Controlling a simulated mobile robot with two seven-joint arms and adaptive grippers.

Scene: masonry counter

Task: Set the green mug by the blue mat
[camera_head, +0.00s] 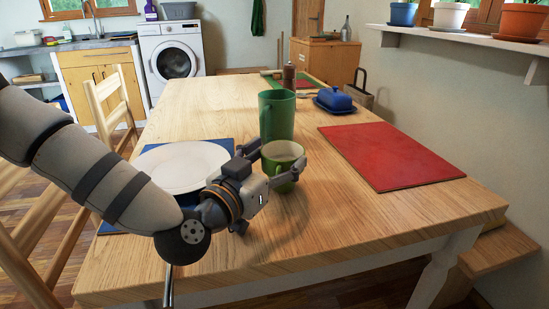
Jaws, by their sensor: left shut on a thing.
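The green mug (283,155) stands upright, or nearly so, on or just above the wooden table; I cannot tell whether it touches. My left gripper (272,166) comes from the left and is shut on the mug, with fingers on either side of it. The blue mat (112,222) lies to the left of the mug, mostly covered by a white plate (180,165) and my left arm. My right gripper is not in view.
A tall green cup (277,113) stands right behind the mug. A red mat (385,156) lies to the right. A blue butter dish (335,100) and a brown grinder (289,76) stand farther back. The table's front (330,235) is clear. Wooden chairs (108,100) stand at the left.

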